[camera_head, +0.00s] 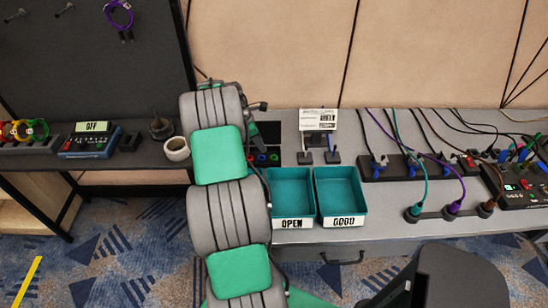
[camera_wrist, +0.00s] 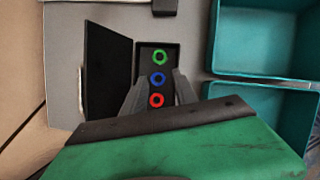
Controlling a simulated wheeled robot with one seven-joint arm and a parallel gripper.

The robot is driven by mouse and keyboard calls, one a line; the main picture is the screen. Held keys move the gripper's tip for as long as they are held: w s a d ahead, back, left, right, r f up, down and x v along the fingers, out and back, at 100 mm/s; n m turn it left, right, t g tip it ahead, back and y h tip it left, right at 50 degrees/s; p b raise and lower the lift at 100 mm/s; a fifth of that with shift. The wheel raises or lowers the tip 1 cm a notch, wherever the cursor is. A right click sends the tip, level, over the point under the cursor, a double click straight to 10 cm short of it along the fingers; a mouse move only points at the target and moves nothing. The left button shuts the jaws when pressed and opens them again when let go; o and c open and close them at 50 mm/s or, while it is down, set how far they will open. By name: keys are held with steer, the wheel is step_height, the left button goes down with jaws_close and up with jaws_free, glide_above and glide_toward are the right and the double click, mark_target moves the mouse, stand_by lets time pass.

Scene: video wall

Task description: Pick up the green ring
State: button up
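A small green ring (camera_wrist: 160,57) lies in a black open case (camera_wrist: 170,46) in the wrist view. A blue ring (camera_wrist: 158,78) and a red ring (camera_wrist: 156,100) lie in line with it, nearer my gripper. My gripper (camera_wrist: 158,84) is open, with one finger on each side of the row and nothing visibly held. The green ring is beyond the fingertips in the picture. In the head view the green ring (camera_head: 273,158) shows at the right end of the row, and my arm covers part of the case.
Two teal bins marked OPEN (camera_head: 291,188) and GOOD (camera_head: 340,191) stand right of the case. A white cup (camera_head: 176,149) stands left of my arm. Larger coloured rings (camera_head: 22,130) sit at far left. Cables and plugs (camera_head: 430,170) crowd the right bench.

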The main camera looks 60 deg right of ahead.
mark_target(271, 158)
steer(key=x, duration=0.3)
steer(key=p+x, duration=0.1)
steer(key=x, duration=0.5)
steer(key=shift+s+d+p, duration=0.3)
steer(key=shift+s+p, duration=0.1)
jaws_close()
